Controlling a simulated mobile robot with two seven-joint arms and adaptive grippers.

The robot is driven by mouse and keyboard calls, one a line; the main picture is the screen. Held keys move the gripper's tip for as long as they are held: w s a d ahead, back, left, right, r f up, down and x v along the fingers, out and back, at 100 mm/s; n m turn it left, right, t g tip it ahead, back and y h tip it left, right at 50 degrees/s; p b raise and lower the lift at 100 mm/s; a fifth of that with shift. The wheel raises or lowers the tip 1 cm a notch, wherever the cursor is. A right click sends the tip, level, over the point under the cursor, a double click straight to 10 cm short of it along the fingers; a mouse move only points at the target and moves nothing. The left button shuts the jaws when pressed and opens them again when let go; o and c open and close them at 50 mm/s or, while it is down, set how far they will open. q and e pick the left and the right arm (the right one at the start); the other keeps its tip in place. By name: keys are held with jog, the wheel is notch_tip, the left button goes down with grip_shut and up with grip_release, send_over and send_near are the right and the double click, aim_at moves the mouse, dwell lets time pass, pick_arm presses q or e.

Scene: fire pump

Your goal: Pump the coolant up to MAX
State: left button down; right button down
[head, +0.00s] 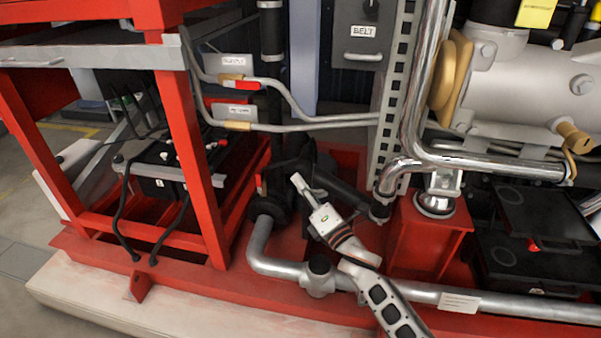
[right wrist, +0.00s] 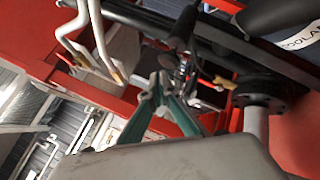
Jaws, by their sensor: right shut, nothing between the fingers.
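A dark cylinder with a label reading COOLANT (right wrist: 283,30) shows at the upper right of the right wrist view, partly cut off. No level mark or MAX line can be made out. My right gripper (head: 298,181) reaches in from the lower right in the head view, over the red base beside black pipework (head: 265,207). Its fingers are shut and empty; they also show in the right wrist view (right wrist: 162,82). Just beyond the fingertips there is a thin dark fitting (right wrist: 183,65), blurred. I cannot tell whether the fingers touch it. My left gripper is not in view.
A red frame (head: 190,150) with batteries (head: 160,175) stands at the left. Two grey pipes with red and yellow handles (head: 245,85) cross behind. A silver pipe (head: 265,250) runs along the front of the base. A red pedestal (head: 425,240) stands right of my gripper.

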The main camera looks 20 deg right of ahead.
jog(key=shift+s+a+p, duration=0.15)
jog(key=shift+s+a, duration=0.6)
jog(key=shift+s, duration=0.3)
jog(key=shift+s+a+p, duration=0.15)
jog(key=shift+s+a, duration=0.55)
jog(key=shift+s, duration=0.3)
